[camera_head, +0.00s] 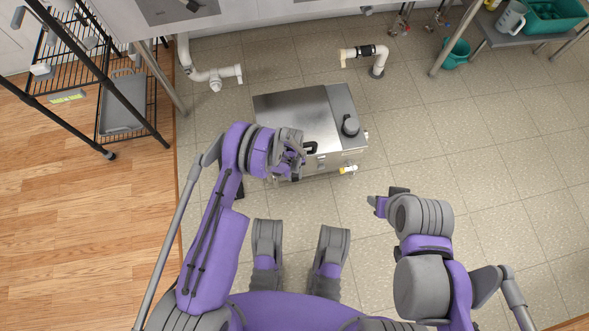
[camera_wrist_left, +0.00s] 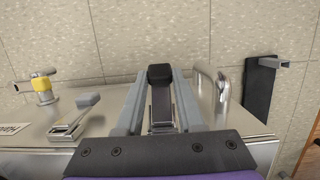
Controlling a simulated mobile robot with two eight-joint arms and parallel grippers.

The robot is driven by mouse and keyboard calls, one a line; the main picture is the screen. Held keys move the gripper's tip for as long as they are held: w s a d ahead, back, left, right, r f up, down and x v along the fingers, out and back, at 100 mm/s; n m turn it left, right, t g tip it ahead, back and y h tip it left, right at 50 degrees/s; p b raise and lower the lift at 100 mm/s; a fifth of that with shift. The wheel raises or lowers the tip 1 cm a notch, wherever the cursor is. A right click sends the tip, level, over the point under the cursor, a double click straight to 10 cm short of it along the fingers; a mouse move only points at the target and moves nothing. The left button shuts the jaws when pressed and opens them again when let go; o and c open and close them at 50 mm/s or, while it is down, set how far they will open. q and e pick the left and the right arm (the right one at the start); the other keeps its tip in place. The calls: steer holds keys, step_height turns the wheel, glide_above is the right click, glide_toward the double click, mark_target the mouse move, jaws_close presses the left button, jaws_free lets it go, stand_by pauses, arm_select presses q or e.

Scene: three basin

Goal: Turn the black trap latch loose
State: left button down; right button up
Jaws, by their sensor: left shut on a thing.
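The steel trap box (camera_head: 295,112) stands on the tiled floor with a flat lid. The black trap latch (camera_wrist_left: 160,75) is at the box's front edge; in the left wrist view its black end sits between my two grey fingers. My left gripper (camera_wrist_left: 158,100) is shut on the latch. In the head view my left gripper (camera_head: 300,157) is at the box's front edge, and the wrist hides part of that edge. A second, pale metal latch (camera_wrist_left: 76,116) lies left of my fingers in the wrist view. My right gripper (camera_head: 379,205) is apart from the box, its fingers too small to judge.
A yellow-handled valve (camera_head: 348,169) sticks out at the box's front right. A wire shelf (camera_head: 110,100) stands at left. Floor right of the box is clear.

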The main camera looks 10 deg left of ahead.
arm_select(q)
steer(key=c, duration=0.5)
jaws_free()
steer(key=p+v, duration=0.2)
steer(key=v, duration=0.8)
steer(key=shift+w+r+p, duration=0.1)
steer(key=shift+r+p, duration=0.25)
